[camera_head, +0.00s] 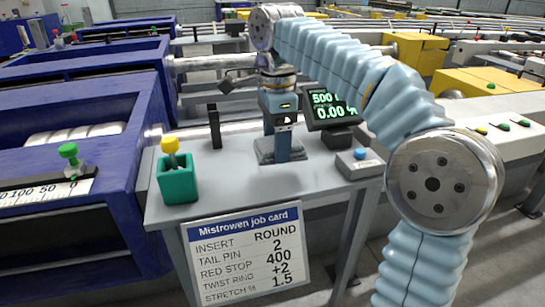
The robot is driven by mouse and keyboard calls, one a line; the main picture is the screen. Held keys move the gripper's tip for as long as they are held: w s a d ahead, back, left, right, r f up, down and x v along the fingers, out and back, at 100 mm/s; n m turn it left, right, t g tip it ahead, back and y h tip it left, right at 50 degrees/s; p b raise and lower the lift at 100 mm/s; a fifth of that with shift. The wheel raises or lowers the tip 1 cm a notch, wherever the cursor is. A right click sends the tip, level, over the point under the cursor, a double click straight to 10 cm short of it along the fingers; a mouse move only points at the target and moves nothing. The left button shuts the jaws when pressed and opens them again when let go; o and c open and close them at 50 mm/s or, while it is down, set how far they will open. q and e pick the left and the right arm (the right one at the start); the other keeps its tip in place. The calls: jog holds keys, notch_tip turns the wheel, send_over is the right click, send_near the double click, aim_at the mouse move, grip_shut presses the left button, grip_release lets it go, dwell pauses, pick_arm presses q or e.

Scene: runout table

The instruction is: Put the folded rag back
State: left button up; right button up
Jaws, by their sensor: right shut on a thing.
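My right gripper (283,155) points down over the middle of the grey bench top (225,165), its arm arching in from the right. It is shut, with its fingers low at a small grey, squarish piece (264,152), which looks like the folded rag. The fingers cover the middle of this piece, and I cannot tell whether it lies on the bench or just above it. My left gripper is not in view.
A teal box (178,183) with a yellow-topped thing stands at the left. A black upright block (214,126) is behind it. A display (333,108) and a blue-button box (360,162) stand close on the right. A job card (247,250) hangs in front.

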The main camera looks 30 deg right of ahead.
aim_at(273, 171)
jog(key=shift+w+d+f, duration=0.15)
jog(key=shift+w+f, duration=0.45)
jog(key=shift+f, duration=0.15)
jog(key=shift+w+f+b, duration=0.2)
jog(key=shift+f+b, duration=0.05)
jog(key=shift+f, duration=0.75)
jog(key=shift+w+f+b, duration=0.15)
jog(key=shift+f+b, duration=0.05)
jog(key=shift+f, duration=0.75)
jog(key=shift+f, duration=0.15)
jog(key=o, duration=1.2)
